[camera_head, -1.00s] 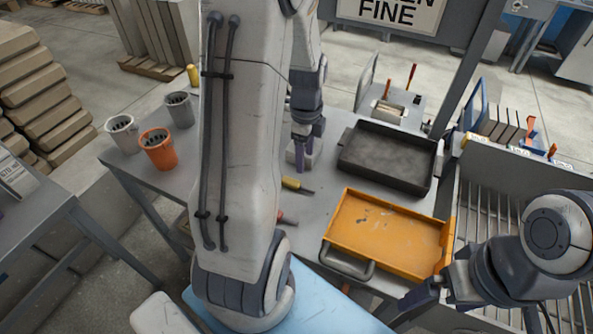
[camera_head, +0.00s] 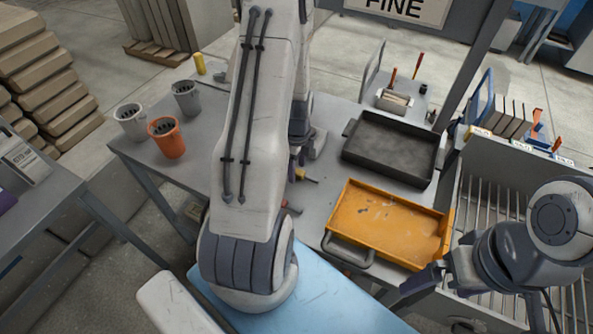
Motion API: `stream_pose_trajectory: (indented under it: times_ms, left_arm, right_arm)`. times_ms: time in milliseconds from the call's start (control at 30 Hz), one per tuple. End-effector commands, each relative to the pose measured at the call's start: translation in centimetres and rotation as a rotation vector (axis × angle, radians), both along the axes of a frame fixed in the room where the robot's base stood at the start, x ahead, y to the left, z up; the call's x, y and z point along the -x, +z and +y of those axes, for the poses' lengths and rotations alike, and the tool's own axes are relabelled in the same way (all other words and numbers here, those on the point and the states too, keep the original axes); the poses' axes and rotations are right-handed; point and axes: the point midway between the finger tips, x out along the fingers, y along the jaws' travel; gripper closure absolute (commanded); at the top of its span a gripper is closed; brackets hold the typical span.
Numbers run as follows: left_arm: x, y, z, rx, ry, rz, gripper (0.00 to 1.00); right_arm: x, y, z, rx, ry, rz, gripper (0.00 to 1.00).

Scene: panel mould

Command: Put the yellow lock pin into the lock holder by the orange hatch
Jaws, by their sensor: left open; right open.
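My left gripper (camera_head: 298,158) is low over the grey table, partly hidden behind my own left arm, open; its fingertips are hard to see. A small yellow-handled tool (camera_head: 305,175) lies on the table just in front of it. A yellow upright cylinder (camera_head: 199,63) stands at the table's back left; I cannot tell whether either is the lock pin. My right gripper (camera_head: 418,281) is open at the lower right, by the front right corner of the orange tray. I cannot make out an orange hatch or a lock holder.
The orange tray (camera_head: 349,208) and a dark tray (camera_head: 362,176) take up the table's right side. White (camera_head: 131,123), orange (camera_head: 168,139) and grey (camera_head: 186,99) cups stand at the left.

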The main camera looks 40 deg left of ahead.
Motion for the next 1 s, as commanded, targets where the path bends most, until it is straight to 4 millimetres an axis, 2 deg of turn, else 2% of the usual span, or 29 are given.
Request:
stream_pose_trajectory:
  times_ms: [267, 300, 467, 500, 833, 1000]
  left_arm:
    - [0.0, -0.5, 0.0, 0.0, 0.0, -0.001, 0.32]
    - [0.0, -0.5, 0.0, 0.0, 0.0, -0.001, 0.36]
    - [0.0, -0.5, 0.0, 0.0, 0.0, -0.001, 0.98]
    - [0.0, -0.5, 0.0, 0.0, 0.0, -0.001, 1.0]
    - [-0.1, -0.3, 0.0, -0.001, 0.0, -0.002, 1.0]
    - [-0.1, 0.7, 0.0, -0.002, 0.0, -0.005, 1.0]
  right_arm:
    - [0.0, 0.1, 0.0, 0.0, 0.0, 0.0, 0.0]
    - [0.0, 0.1, 0.0, 0.0, 0.0, 0.0, 0.0]
    - [0.0, 0.1, 0.0, 0.0, 0.0, 0.0, 0.0]
    - [0.0, 0.1, 0.0, 0.0, 0.0, 0.0, 0.0]
    - [0.0, 0.0, 0.0, 0.0, 0.0, 0.0, 0.0]
    - [0.0, -0.4, 0.0, 0.0, 0.0, 0.0, 0.0]
